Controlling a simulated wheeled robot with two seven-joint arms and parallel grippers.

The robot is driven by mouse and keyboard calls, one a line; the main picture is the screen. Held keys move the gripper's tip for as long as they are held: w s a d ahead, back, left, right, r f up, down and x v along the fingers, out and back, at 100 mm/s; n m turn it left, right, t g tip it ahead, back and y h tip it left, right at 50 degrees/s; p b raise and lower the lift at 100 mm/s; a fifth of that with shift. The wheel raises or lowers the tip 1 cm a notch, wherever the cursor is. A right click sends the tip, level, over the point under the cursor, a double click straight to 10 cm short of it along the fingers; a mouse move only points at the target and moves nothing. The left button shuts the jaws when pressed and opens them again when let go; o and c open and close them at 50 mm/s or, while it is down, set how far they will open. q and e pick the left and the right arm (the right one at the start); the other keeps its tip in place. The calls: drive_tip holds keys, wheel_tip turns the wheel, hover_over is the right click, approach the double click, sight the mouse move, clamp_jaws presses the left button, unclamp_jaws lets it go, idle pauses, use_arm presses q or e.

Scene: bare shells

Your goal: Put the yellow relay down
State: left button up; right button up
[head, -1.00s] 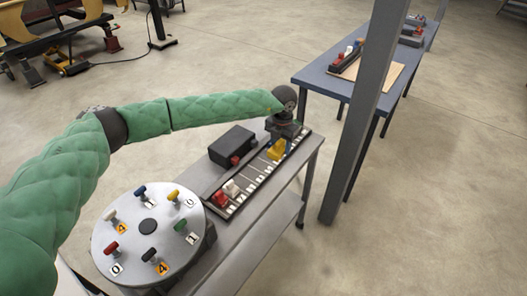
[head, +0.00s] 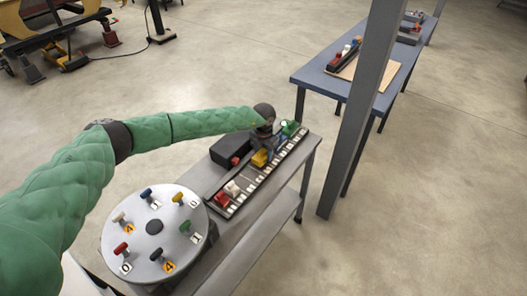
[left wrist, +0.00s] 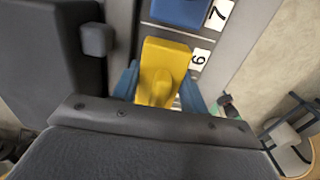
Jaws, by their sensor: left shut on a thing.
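The yellow relay (head: 259,158) is held between the blue fingers of my left gripper (head: 262,148) over the numbered rail (head: 208,207). In the left wrist view the yellow relay (left wrist: 164,72) stands beside the label 6, and a blue relay (left wrist: 180,10) is beside the label 7. In the head view the blue relay (head: 281,143) and a green relay (head: 290,128) are beyond my gripper. A red relay (head: 222,199) and a white relay (head: 233,187) are at the rail's near end. Whether the yellow relay touches the rail is unclear. My right gripper is out of view.
A black box (head: 231,146) with a red part stands behind the rail. A round disc (head: 170,238) with several coloured knobs and number labels is at the near end of the bench. A grey post (head: 356,120) stands to the right, before a blue table (head: 312,78).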

use_arm(q)
drive_tip(key=shift+f, duration=0.45)
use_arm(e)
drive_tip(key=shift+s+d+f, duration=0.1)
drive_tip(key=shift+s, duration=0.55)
use_arm(q)
drive_tip(key=shift+f, duration=0.1)
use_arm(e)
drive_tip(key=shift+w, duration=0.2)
use_arm(q)
drive_tip(key=o, duration=1)
drive_tip(key=shift+o, duration=0.2)
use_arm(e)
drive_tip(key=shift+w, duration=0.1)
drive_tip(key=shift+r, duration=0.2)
